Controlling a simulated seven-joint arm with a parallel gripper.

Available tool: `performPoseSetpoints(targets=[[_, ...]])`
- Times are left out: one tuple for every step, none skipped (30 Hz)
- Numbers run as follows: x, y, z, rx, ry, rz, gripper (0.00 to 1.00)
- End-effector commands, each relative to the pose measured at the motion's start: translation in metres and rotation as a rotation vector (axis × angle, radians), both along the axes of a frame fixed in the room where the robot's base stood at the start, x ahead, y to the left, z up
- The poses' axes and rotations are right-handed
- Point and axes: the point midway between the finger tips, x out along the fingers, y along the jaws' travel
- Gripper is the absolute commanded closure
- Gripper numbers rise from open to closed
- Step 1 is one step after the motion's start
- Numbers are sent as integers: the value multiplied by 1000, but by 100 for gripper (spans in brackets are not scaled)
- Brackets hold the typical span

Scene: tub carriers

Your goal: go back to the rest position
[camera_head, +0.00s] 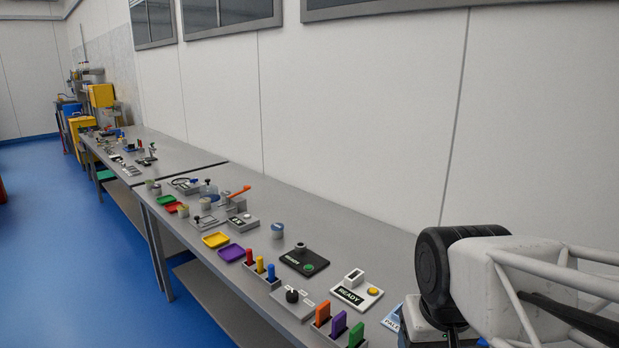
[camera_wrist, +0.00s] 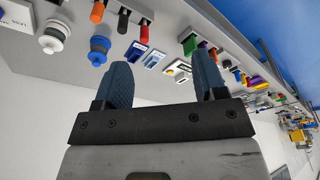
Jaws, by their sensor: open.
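My gripper (camera_wrist: 165,85) shows in the wrist view with its two blue fingers apart and nothing between them. The wrist view looks at the bench upside down, and the fingers stand out in front of the wall and the bench edge. In the head view, part of my arm fills the lower right, and my fingers are not clearly visible there. The gripper does not visibly touch anything on the bench.
A long grey bench (camera_head: 310,225) runs along the white wall. It carries a yellow tray (camera_head: 215,240), a purple tray (camera_head: 231,253), a READY panel (camera_head: 357,292), a black panel with a green button (camera_head: 303,262) and several coloured pegs. Blue floor (camera_head: 80,260) lies clear at left.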

Motion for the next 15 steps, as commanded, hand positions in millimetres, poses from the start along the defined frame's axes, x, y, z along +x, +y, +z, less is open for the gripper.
performPoseSetpoints(targets=[[-9,-2,-1,0,-7,-7,35],[-13,-3,-2,0,-8,-11,35],[-18,-5,-3,0,-11,-15,35],[-21,-5,-3,0,-13,-18,35],[-24,-6,-3,1,-14,-21,35],[-27,-7,-4,0,-15,-23,35],[-28,-7,-5,1,-16,-25,35],[-30,-7,-5,1,-16,-26,35],[-31,-7,-6,0,-16,-28,35],[-32,-8,-6,0,-16,-28,35],[-32,-8,-6,0,-17,-29,35],[-32,-8,-6,0,-17,-29,35],[-32,-8,-6,0,-17,-29,35],[-32,-8,-6,0,-17,-29,35],[-32,-8,-6,0,-17,-29,35]])
